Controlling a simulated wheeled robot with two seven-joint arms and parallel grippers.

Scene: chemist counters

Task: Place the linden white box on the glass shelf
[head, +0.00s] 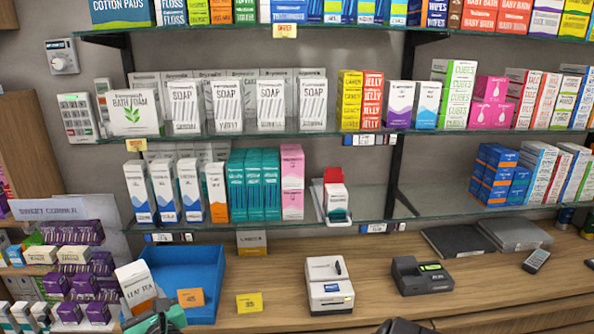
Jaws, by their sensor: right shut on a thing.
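A white box marked "LEAF TEA" (134,280) stands tilted at the lower left, in front of the blue tray; I cannot read the word linden on it. My right gripper (152,312), dark with green parts, is at its lower end and shut on it; the fingertips are partly hidden. The lowest glass shelf (256,229) runs above the counter, higher than the box and to its right. It holds white, teal and pink boxes and a red-and-white holder (336,198).
A blue tray (205,262) lies on the wooden counter (275,275) with orange and yellow cards near it. A white printer (329,284) and a dark card terminal (421,275) stand further right. Purple boxes (85,285) crowd the left. The lowest shelf has bare glass right of the red-and-white holder.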

